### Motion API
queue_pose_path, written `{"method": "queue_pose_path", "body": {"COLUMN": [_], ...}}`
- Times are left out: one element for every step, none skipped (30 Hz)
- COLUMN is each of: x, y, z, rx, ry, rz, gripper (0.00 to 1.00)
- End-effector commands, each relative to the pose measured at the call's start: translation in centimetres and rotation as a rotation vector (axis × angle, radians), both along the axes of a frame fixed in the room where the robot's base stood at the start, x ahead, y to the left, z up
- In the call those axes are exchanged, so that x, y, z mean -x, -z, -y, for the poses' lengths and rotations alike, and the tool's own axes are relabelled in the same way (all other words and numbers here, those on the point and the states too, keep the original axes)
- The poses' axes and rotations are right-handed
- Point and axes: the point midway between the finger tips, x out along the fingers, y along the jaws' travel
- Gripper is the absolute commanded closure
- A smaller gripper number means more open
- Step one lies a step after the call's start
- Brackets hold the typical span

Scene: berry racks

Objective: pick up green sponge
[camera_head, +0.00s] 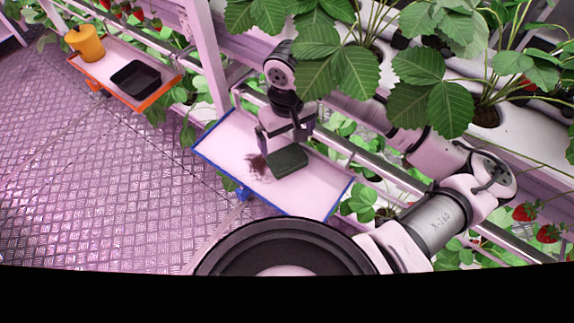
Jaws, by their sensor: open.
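The green sponge (288,162) is a dark green block lying on a white tray with a blue rim (312,201). My gripper (285,145) points down right over the sponge, with its fingers apart. The fingertips appear close to the sponge's upper side; I cannot tell whether they touch it or reach around it. A dark brown smear of dirt (257,164) lies on the tray just left of the sponge.
Strawberry leaves (345,70) hang over my arm. A metal rail (375,172) runs behind the blue-rimmed tray. The textured floor (90,170) at left is clear.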

Motion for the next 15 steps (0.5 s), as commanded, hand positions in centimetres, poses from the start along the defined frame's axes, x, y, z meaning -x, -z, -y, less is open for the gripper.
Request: {"method": "queue_pose_path", "body": {"x": [0.0,0.0,0.0,0.0,0.0,0.0,0.0,0.0,0.0,0.1,0.1,0.1,0.1,0.2,0.2], "y": [1.3,1.5,1.8,1.9,2.0,2.0,2.1,2.1,2.3,2.5,2.8,3.2,3.6,3.9,4.5], "z": [0.0,0.0,0.0,0.0,0.0,0.0,0.0,0.0,0.0,0.0,0.0,0.0,0.0,0.0,0.0], "rx": [0.001,0.001,0.000,0.000,0.000,0.000,0.000,0.000,0.000,0.000,0.000,0.000,0.000,0.001,0.001], "ry": [0.000,0.000,0.000,0.000,0.000,0.000,0.000,0.000,0.000,0.000,0.000,0.000,0.000,0.000,0.000], "rz": [0.000,0.000,0.000,0.000,0.001,0.001,0.001,0.001,0.001,0.001,0.001,0.001,0.001,0.002,0.002], "gripper": [0.00,0.00,0.00,0.00,0.00,0.00,0.00,0.00,0.00,0.00,0.00,0.00,0.00,0.00,0.00]}}
